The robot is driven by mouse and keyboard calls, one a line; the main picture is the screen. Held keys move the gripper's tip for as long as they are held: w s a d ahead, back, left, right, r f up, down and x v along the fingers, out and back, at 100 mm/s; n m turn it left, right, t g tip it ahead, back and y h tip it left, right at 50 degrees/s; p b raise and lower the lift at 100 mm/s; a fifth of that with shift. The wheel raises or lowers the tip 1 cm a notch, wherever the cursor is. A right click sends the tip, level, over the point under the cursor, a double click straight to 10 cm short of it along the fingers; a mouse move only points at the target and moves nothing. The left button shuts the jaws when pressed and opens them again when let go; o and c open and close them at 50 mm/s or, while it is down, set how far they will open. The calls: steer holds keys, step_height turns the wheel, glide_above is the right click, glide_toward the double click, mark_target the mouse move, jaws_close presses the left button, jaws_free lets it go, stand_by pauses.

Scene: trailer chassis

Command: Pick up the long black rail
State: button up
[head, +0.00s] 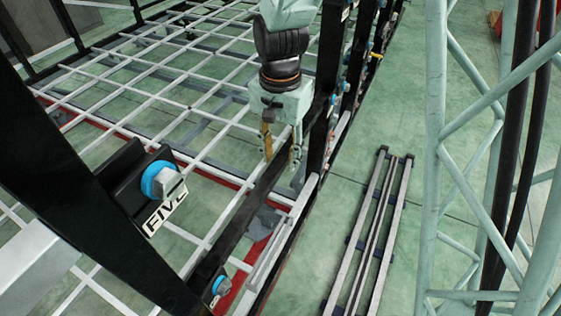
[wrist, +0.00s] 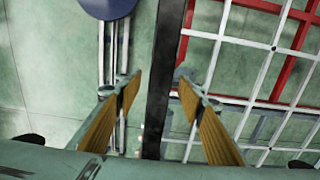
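The long black rail (head: 245,215) runs diagonally in the head view, from beneath my gripper toward the lower left. In the wrist view the rail (wrist: 163,75) is a dark bar running top to bottom through the middle. My gripper (head: 282,158) points down over its upper part. In the wrist view my gripper (wrist: 158,88) is open, with its orange-padded fingers on either side of the rail. A gap shows on the left; the right fingertip looks very close to the rail, and contact there cannot be told.
A black post with a blue-ringed knob (head: 160,181) and a "FIVE" label stands at left. White wire mesh (head: 150,100) over red beams lies behind. Pale rails (head: 372,235) lie on the green floor at right, near a pale green lattice column (head: 434,150). Bare floor lies between.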

steer(key=shift+f, duration=0.35)
steer(key=shift+c, duration=0.3)
jaws_close()
